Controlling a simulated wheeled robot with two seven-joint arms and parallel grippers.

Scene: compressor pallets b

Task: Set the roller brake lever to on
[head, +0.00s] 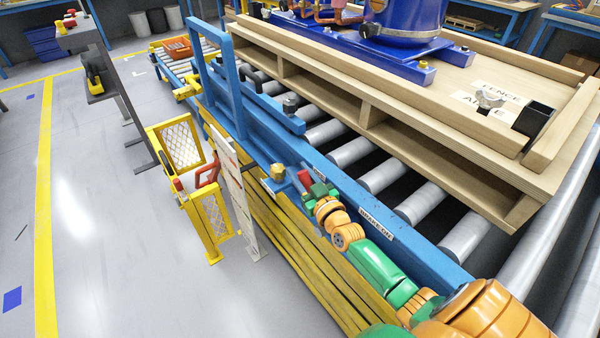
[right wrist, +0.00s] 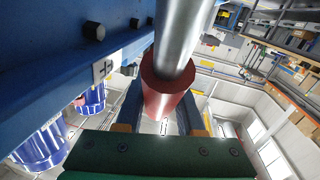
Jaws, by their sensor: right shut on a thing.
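The roller brake lever has a red grip (head: 305,179), which shows at the blue conveyor side rail in the head view. In the right wrist view it is a steel rod (right wrist: 182,35) ending in a red cylinder (right wrist: 168,92). My right gripper (head: 313,187) is at the lever. In the right wrist view its two fingers (right wrist: 162,116) stand on either side of the red grip, and it is shut on it. A "BRAKE OFF" label (head: 376,224) is on the rail, to the right of the gripper. A smaller label (head: 319,173) by the grip is partly hidden. My left gripper is not in view.
A wooden pallet (head: 420,155) with a blue compressor (head: 410,20) rests on the conveyor rollers (head: 350,152). A yellow mesh gate (head: 212,213) and a white slatted post (head: 236,195) stand left of the rail.

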